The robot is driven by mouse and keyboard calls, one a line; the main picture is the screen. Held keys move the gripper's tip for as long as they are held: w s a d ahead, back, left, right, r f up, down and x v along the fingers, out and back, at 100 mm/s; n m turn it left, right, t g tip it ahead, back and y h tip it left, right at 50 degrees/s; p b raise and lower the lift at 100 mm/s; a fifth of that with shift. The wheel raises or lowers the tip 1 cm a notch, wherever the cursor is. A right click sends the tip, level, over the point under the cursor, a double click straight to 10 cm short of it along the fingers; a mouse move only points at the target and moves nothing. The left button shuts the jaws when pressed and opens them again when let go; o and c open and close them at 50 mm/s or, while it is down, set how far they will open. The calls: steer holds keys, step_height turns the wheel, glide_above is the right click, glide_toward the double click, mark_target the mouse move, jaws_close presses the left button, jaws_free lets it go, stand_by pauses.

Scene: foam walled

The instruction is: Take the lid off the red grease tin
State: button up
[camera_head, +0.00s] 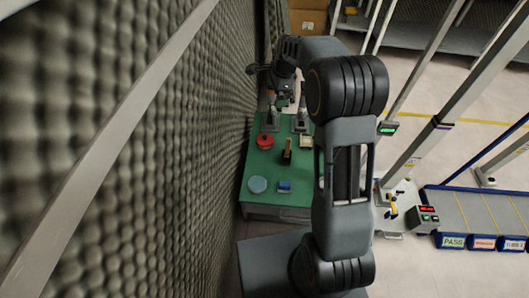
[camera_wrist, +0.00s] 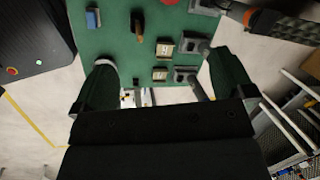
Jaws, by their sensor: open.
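The red grease tin (camera_head: 264,141) is a round red tin with a dark spot in the middle of its top. It stands on the left side of the green table (camera_head: 270,208), towards the far end. My gripper (camera_head: 283,101) is above the far end of the table, beyond the tin and apart from it. In the wrist view, my gripper (camera_wrist: 163,72) has its two dark fingers wide apart with nothing held between them.
A round light-blue tin (camera_head: 257,184) and a small blue box (camera_head: 284,187) sit near the table's near edge. A brown upright object (camera_head: 288,148) and a cream block (camera_head: 306,142) stand right of the red tin. A foam wall (camera_head: 215,110) runs close along the left.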

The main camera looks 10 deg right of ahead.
steer(key=w+d+f+m+b, duration=0.1)
steer(key=w+f+m+b, duration=0.3)
steer(key=f, duration=0.7)
steer(key=w+d+f+m+b, duration=0.1)
steer(key=w+f+m+b, duration=0.3)
steer(key=f, duration=0.7)
steer(key=b, duration=0.3)
glide_above(266, 136)
steer(key=s+d, duration=0.1)
steer(key=shift+m+g+y, duration=0.3)
steer(key=shift+y, duration=0.1)
step_height(266, 136, down, 10)
steer(key=shift+r, duration=0.15)
steer(key=shift+b+x, duration=1.45)
steer(key=shift+x, duration=1.55)
steer(key=shift+r, duration=0.1)
steer(key=c, duration=0.6)
steer(key=shift+r, duration=0.1)
